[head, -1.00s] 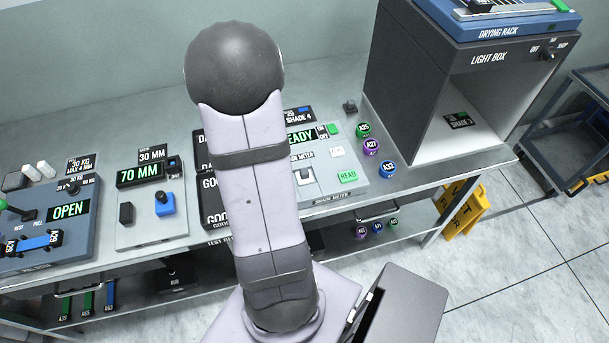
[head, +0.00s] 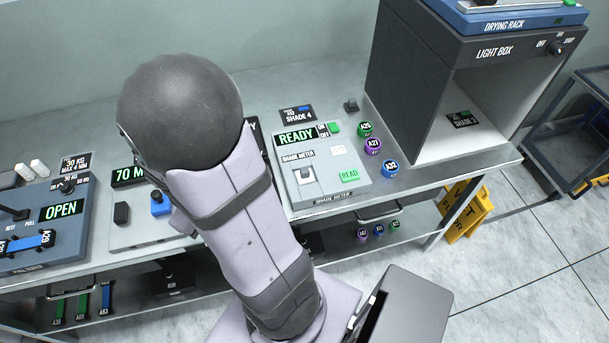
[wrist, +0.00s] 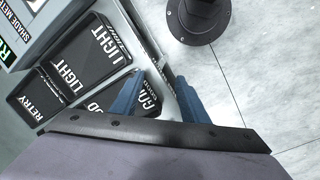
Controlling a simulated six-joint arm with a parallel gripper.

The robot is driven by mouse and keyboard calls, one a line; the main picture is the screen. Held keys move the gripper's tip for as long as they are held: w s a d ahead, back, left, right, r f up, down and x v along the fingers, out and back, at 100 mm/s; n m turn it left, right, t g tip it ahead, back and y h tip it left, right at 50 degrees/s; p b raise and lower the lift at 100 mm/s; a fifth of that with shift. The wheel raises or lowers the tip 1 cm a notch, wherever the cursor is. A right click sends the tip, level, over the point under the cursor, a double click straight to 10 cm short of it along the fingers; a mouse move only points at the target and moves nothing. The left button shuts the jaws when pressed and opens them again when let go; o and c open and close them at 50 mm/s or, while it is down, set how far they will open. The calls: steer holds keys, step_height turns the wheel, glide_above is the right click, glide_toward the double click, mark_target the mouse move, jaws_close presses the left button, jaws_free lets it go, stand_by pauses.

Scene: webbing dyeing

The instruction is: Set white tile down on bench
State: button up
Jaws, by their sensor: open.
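My gripper (wrist: 158,97) shows in the wrist view as two blue fingers, spread apart with nothing visible between them. They are over the edge of a dark sorting panel (wrist: 78,68) with words such as LIGHT, GOOD and RETRY. In the head view my gripper is hidden behind my arm. A small white piece (head: 338,150) lies on the grey shade meter (head: 340,187); I cannot tell for sure whether it is the white tile. The bench (head: 425,172) runs across the head view.
The light box (head: 440,65) stands at the bench's right end. Several labelled round pieces lie beside the meter, among them a purple one (head: 373,146). A box with a blue slider (head: 33,242) is at the left. Bare bench shows between the round pieces and the light box.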

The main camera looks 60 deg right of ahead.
mark_target(301, 170)
steer(key=s+d+n+g+h, duration=0.1)
steer(key=d, duration=0.1)
steer(key=d+n+g, duration=0.1)
steer(key=d, duration=0.1)
steer(key=s+d+n+g+h+b, duration=0.1)
steer(key=d+g, duration=0.1)
steer(key=shift+s+n+h, duration=0.3)
steer(key=shift+s+n, duration=0.05)
steer(key=shift+n, duration=0.05)
steer(key=d+n+g+h, duration=0.1)
steer(key=d, duration=0.3)
steer(key=d+r+n+g+h, duration=0.1)
steer(key=d+g+h, duration=0.1)
steer(key=d, duration=0.2)
steer(key=d+r+n+g+h+b, duration=0.1)
steer(key=d+n+h, duration=0.1)
steer(key=d, duration=0.2)
steer(key=shift+d+r+g, duration=0.25)
steer(key=shift+g, duration=0.15)
steer(key=shift+p+x, duration=0.45)
steer(key=shift+x, duration=0.55)
steer(key=shift+s+d+f+p, duration=0.1)
steer(key=shift+s+d+p, duration=0.15)
steer(key=shift+s+p, duration=0.15)
steer(key=p+x, duration=0.1)
steer(key=x, duration=0.2)
steer(key=shift+s, duration=0.1)
steer(key=shift+s+d+f+p, duration=0.3)
steer(key=shift+d+f+p, duration=0.05)
steer(key=shift+c, duration=0.6)
